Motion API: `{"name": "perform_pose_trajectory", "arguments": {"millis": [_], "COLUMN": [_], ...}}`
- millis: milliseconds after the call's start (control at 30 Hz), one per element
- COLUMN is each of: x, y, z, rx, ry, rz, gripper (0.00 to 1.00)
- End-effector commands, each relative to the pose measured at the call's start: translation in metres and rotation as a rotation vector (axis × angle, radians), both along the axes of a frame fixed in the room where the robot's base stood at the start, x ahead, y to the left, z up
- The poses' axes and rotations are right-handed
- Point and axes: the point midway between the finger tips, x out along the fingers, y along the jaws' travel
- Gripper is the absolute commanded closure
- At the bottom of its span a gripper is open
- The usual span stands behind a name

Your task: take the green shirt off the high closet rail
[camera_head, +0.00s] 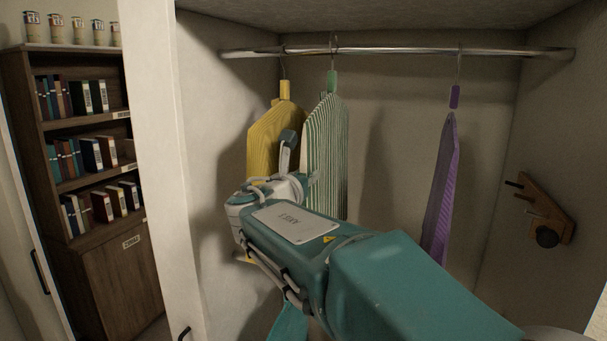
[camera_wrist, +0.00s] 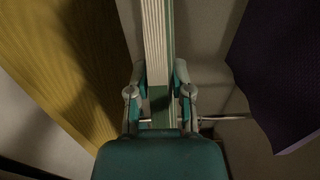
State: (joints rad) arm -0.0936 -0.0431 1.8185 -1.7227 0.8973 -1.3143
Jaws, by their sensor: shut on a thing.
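The green shirt (camera_head: 327,150), white-and-green striped, hangs edge-on from a hanger with a green block (camera_head: 332,82) on the rail (camera_head: 390,51). My gripper (camera_head: 294,148) is at its left side in the head view, with one finger showing and the other hidden. In the wrist view the shirt (camera_wrist: 158,40) runs as a narrow upright strip between the two fingers of my gripper (camera_wrist: 160,88), which are shut on it. A dark green part lies between the fingers there. The hanger's hook is still over the rail.
A yellow shirt (camera_head: 270,135) hangs close on the left, partly behind my arm. A purple shirt (camera_head: 440,190) hangs to the right, with a clear gap between. A wooden peg rack (camera_head: 540,208) is on the right wall. A bookshelf (camera_head: 125,240) stands outside, left.

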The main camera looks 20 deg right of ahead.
Motion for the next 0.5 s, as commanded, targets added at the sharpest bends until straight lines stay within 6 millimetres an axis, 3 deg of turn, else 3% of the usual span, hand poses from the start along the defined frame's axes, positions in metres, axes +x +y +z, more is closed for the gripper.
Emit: {"name": "perform_pose_trajectory", "arguments": {"millis": [500], "x": [-0.016], "y": [0.016], "z": [0.002], "rx": [-0.001], "ry": [-0.002], "rz": [0.002], "gripper": [1.00]}}
